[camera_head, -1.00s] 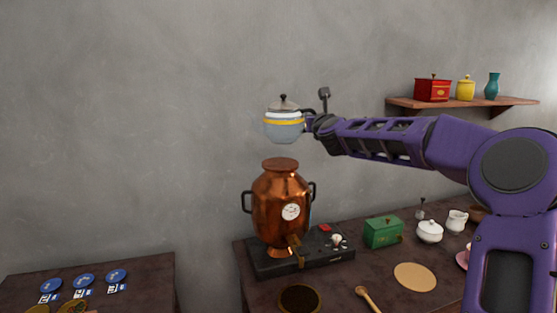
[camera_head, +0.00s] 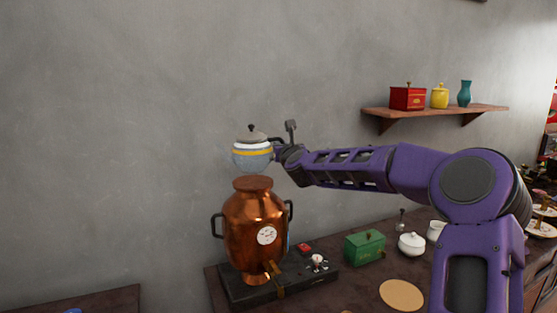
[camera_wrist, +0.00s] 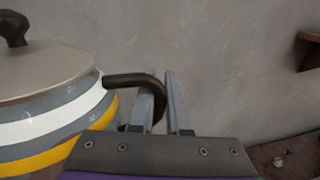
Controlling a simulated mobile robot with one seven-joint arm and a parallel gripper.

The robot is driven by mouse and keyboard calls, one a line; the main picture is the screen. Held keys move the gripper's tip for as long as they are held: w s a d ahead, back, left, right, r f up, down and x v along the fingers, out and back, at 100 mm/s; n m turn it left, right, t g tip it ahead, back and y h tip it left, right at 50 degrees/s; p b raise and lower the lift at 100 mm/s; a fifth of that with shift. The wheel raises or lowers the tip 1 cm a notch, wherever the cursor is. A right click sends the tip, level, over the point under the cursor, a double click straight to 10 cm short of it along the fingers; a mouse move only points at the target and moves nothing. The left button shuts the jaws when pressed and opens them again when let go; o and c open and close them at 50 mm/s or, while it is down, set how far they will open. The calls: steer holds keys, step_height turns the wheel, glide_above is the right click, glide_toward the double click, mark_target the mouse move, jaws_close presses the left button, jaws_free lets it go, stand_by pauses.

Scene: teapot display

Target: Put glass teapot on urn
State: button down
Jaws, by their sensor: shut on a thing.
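The glass teapot (camera_head: 252,155), with white and yellow bands and a grey lid with a dark knob, is held upright just above the copper urn (camera_head: 254,225). In the head view its base looks very close to the urn's flat top; I cannot tell whether they touch. My gripper (camera_wrist: 170,105) is shut on the teapot's dark handle, to the teapot's right. The teapot (camera_wrist: 45,110) fills the left of the wrist view. My gripper (camera_head: 282,152) also shows in the head view. The urn has two side handles, a round gauge and a tap.
The urn stands on a black base (camera_head: 240,288) on the dark table. To its right are a green box (camera_head: 365,247), a white sugar bowl (camera_head: 411,244) and a round tan mat (camera_head: 401,295). A wall shelf (camera_head: 435,114) holds a red box, a yellow jar and a teal vase.

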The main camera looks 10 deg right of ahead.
steer(key=shift+f, duration=1.75)
steer(key=shift+b, duration=0.35)
steer(key=c, duration=0.9)
jaws_free()
steer(key=shift+f, duration=0.1)
steer(key=shift+s, duration=0.1)
steer(key=s, duration=1.2)
steer(key=shift+w, duration=0.1)
